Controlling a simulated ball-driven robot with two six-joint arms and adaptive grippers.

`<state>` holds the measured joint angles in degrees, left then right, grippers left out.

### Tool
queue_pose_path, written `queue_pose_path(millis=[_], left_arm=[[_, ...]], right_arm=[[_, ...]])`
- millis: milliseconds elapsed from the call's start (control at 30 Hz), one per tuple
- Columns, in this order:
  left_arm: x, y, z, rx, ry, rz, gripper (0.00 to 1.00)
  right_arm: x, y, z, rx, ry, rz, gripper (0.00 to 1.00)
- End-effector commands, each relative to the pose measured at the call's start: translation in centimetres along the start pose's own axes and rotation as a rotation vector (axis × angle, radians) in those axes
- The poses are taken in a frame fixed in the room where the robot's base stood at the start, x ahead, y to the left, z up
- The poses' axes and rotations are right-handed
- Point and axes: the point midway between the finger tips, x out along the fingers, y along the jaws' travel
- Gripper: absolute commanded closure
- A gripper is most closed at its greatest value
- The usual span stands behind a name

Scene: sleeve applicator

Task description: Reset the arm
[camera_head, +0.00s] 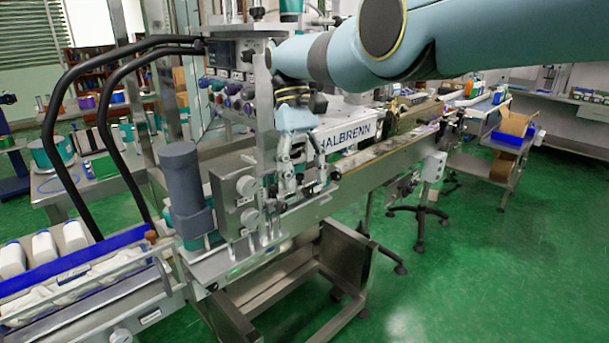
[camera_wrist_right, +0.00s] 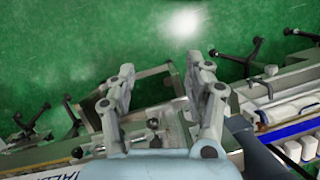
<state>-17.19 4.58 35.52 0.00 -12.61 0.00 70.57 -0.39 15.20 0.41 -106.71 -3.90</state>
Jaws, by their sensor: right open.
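My right arm reaches in from the upper right of the head view, and its gripper (camera_head: 299,172) points down in front of the steel sleeve applicator (camera_head: 234,206). In the right wrist view, the two fingers of this gripper (camera_wrist_right: 165,82) stand wide apart. No object shows held between them. Steel machine parts lie beyond and below the fingers; I cannot tell whether the fingertips touch them. The gripper hides part of the machine front in the head view. My left gripper does not show in either view.
White bottles (camera_head: 43,250) stand behind a blue rail at the lower left. A grey cylindrical motor (camera_head: 186,190) rises left of the gripper. Black hoses (camera_head: 70,165) arch on the left. A conveyor (camera_head: 385,160) runs back right. The green floor (camera_head: 470,275) is clear at lower right.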

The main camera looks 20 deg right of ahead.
Motion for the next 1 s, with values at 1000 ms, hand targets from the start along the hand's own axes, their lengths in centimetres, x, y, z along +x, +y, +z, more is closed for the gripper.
queue_pose_path(millis=[1000], left_arm=[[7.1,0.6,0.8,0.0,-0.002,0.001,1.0]], right_arm=[[39.7,1.2,9.9,0.03,-0.402,-0.022,0.47]])
